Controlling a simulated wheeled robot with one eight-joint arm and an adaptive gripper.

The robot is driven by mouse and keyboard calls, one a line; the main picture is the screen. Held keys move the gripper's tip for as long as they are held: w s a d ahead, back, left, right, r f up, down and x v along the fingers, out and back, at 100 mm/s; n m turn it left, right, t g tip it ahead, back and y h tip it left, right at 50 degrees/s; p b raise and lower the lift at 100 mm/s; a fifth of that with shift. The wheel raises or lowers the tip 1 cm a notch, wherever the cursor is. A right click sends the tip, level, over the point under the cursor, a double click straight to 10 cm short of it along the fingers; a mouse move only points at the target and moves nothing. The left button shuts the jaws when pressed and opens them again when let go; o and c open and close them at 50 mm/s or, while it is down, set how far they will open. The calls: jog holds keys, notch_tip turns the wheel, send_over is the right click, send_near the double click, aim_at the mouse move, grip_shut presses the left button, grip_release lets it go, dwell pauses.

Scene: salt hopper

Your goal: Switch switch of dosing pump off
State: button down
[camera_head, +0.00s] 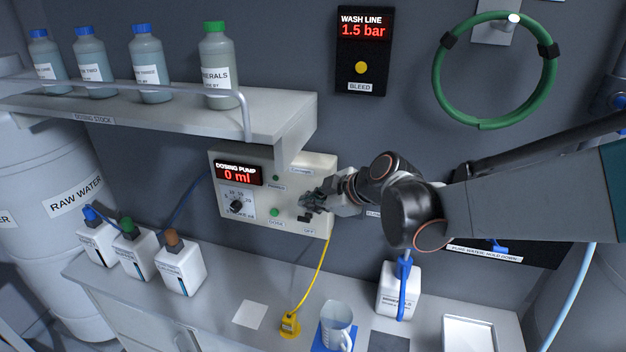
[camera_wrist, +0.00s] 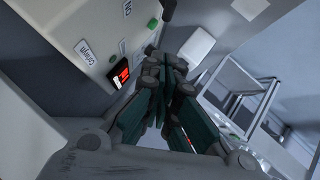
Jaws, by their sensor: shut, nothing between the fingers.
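The dosing pump (camera_head: 262,212) is a cream box on the wall, with a red display reading 0 ml, a black dial (camera_head: 236,206), a green button (camera_head: 275,212) and an OFF label at its lower right. My gripper (camera_head: 308,203) is shut and empty at the right part of the pump's front, where it hides the switch. I cannot tell whether it touches the switch. In the wrist view the shut fingers (camera_wrist: 170,62) are beside the pump's pale casing (camera_wrist: 85,45), which shows an ON label and a red light or display. The switch's position is not visible.
A shelf (camera_head: 180,108) with several bottles juts out above the pump. Below, the counter (camera_head: 225,290) holds white canisters, a yellow plug (camera_head: 290,325) with its cable, a measuring jug (camera_head: 336,325) and a white tray (camera_head: 468,334). A wash line panel (camera_head: 361,52) and green hose (camera_head: 437,90) hang above.

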aim_at(304, 219)
jog(key=w+a+f, duration=0.2)
jog(key=w+f, duration=0.2)
jog(key=f, duration=0.2)
jog(key=shift+w+f, duration=0.3)
jog(key=shift+f, duration=0.1)
jog(key=shift+s+a+f+b, duration=0.15)
jog(key=shift+s+b, duration=0.05)
jog(key=shift+b, duration=0.35)
jog(key=shift+s+a+f+n+t+b, duration=0.1)
jog(key=shift+s+f+n+t+b, duration=0.2)
jog(key=shift+f+n+t+b, duration=0.45)
jog(key=shift+s+a+f+n+t+h+b, duration=0.15)
jog(key=shift+f+t+b, duration=0.55)
jog(key=shift+b, duration=1)
jog(key=shift+s+f+n+t+h+b, duration=0.1)
jog(key=shift+s+f+n+t+b, duration=0.25)
jog(key=shift+f+b, duration=1.05)
jog(key=shift+s+a+f+n+t+h+b, duration=0.15)
jog(key=shift+f+t+b, duration=0.4)
jog(key=shift+b, duration=1.5)
